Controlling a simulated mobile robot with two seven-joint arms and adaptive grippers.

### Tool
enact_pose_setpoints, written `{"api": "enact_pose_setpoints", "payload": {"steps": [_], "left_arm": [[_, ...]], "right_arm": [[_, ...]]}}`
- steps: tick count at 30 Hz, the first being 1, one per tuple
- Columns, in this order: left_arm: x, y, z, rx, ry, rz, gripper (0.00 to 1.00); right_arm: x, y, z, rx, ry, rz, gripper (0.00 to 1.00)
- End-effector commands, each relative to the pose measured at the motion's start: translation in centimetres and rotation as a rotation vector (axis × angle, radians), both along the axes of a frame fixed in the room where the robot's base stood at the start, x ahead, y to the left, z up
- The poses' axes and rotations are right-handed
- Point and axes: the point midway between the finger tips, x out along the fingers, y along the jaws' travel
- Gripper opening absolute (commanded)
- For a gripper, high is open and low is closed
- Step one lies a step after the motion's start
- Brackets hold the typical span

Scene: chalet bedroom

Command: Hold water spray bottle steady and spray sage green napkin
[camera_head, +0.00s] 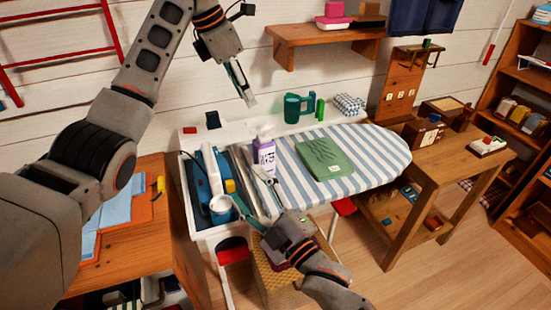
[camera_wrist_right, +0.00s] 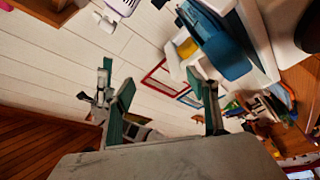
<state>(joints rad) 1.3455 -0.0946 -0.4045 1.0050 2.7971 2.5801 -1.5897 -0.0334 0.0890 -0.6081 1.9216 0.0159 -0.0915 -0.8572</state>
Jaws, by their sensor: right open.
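The spray bottle (camera_head: 264,156), purple with a white top, stands upright at the left end of the striped ironing board. The sage green napkin (camera_head: 325,158) lies flat on the board to its right, with darker lines on it. My right gripper (camera_head: 246,182) is open and empty, in front of and below the bottle in the picture. Its spread fingers also show in the right wrist view (camera_wrist_right: 165,100), with nothing between them. My left gripper (camera_head: 241,84) hangs above and behind the bottle, apart from it. I see its fingers edge-on and cannot tell their opening.
A green mug (camera_head: 292,108) and a checked cloth roll (camera_head: 349,104) are behind the board (camera_head: 385,150). A wall shelf (camera_head: 310,38) juts out above. A wooden table (camera_head: 462,150) stands right.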

Motion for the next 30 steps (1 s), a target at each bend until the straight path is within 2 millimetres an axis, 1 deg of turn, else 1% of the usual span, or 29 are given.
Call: {"api": "enact_pose_setpoints", "payload": {"steps": [1,3,8,12,15,18,21,24,27,30], "left_arm": [[0.0,0.0,0.0,0.000,0.000,0.000,0.28],[0.0,0.0,0.0,0.000,0.000,0.000,0.28],[0.0,0.0,0.0,0.000,0.000,0.000,0.28],[0.0,0.0,0.0,0.000,0.000,0.000,0.28],[0.0,0.0,0.0,0.000,0.000,0.000,0.28],[0.0,0.0,0.0,0.000,0.000,0.000,0.28],[0.0,0.0,0.0,0.000,0.000,0.000,0.28],[0.0,0.0,0.0,0.000,0.000,0.000,0.28],[0.0,0.0,0.0,0.000,0.000,0.000,0.28],[0.0,0.0,0.0,0.000,0.000,0.000,0.28]], "right_arm": [[0.6,0.3,0.1,-0.126,-0.076,-0.015,0.58],[1.4,0.4,-0.1,-0.311,-0.180,-0.045,0.58],[3.6,-0.3,-1.0,-0.756,-0.411,-0.124,0.58],[5.9,-1.8,-1.4,-1.145,-0.610,-0.195,0.58],[7.4,-3.0,-1.3,-1.407,-0.738,-0.240,0.58],[8.8,-4.3,-1.1,-1.631,-0.840,-0.279,0.58],[9.8,-5.3,-0.8,-1.801,-0.913,-0.306,0.58],[10.4,-6.0,-0.6,-1.912,-0.959,-0.323,0.58],[10.9,-6.3,-0.4,-1.969,-0.980,-0.331,0.58],[11.7,-6.1,-0.4,-1.986,-0.986,-0.334,0.58]]}}
